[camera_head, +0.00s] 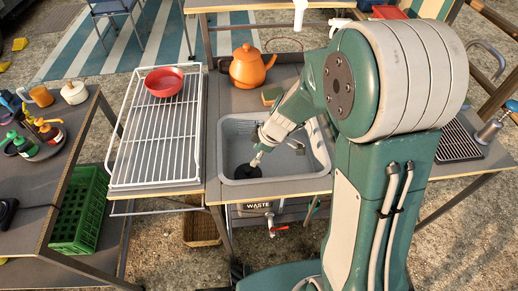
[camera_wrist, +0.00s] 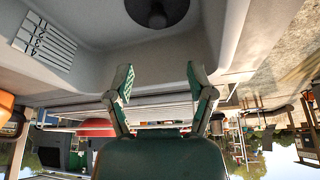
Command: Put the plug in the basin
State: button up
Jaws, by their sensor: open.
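The grey basin (camera_head: 225,140) is set into the counter in the middle of the head view. A round black piece, which looks like the plug (camera_head: 247,171), lies low at the basin's near left. In the wrist view a dark disc with a raised centre, apparently the same plug (camera_wrist: 157,12), shows at the top edge, partly cut off. I cannot tell whether it sits in the drain. My gripper (camera_head: 259,157) reaches down into the basin just above the plug. In the wrist view my gripper (camera_wrist: 160,78) has its two green fingers spread apart with nothing between them.
A white wire rack (camera_head: 160,130) with a red bowl (camera_head: 164,82) stands left of the basin. An orange kettle (camera_head: 250,68) and a sponge (camera_head: 271,95) stand behind it. The basin walls surround my gripper closely.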

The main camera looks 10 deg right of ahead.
jog(key=s+d+r+m+t+h, duration=0.2)
jog(key=s+d+r+m, duration=0.2)
jog(key=s+r+m, duration=0.3)
jog(key=s+d+r+m+t+h, duration=0.2)
jog(key=s+d+r+m, duration=0.3)
jog(key=s+r, duration=0.6)
notch_tip(320, 180, up, 3)
jog(key=m, duration=0.2)
jog(key=shift+r+m, duration=0.15)
jog(key=shift+m, duration=0.15)
